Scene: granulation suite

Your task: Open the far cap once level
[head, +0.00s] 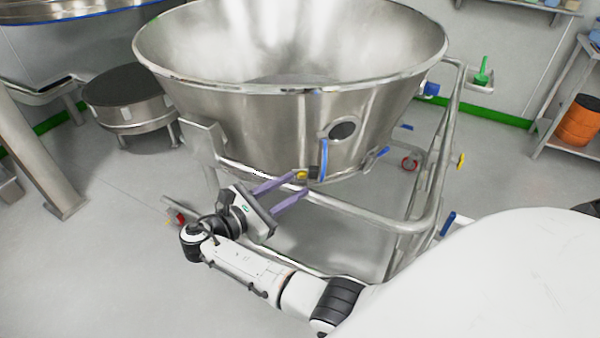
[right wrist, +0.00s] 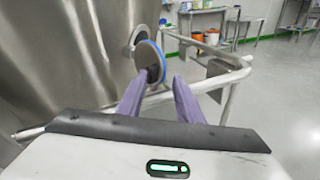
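A large steel bowl (head: 265,125) has a round port (head: 342,130) with a dark opening in its front wall. A blue-rimmed cap (head: 323,158) stands out from the wall, nearly edge-on, beside the port. In the right wrist view the cap (right wrist: 150,62) is a grey disc with a blue rim, swung away from the port (right wrist: 139,36). My right gripper (head: 303,183) has purple fingers held apart, just left of the cap's lower part. In the wrist view its fingertips (right wrist: 159,75) are near the cap's lower edge; contact is unclear. My left gripper is not in view.
A tubular steel frame (head: 440,160) carries the bowl and runs close to my right forearm. Blue fittings (head: 431,89) show at the bowl's right side. A low round steel stand (head: 125,98) is at left. Shelving with an orange drum (head: 579,120) is at right. Floor at lower left is clear.

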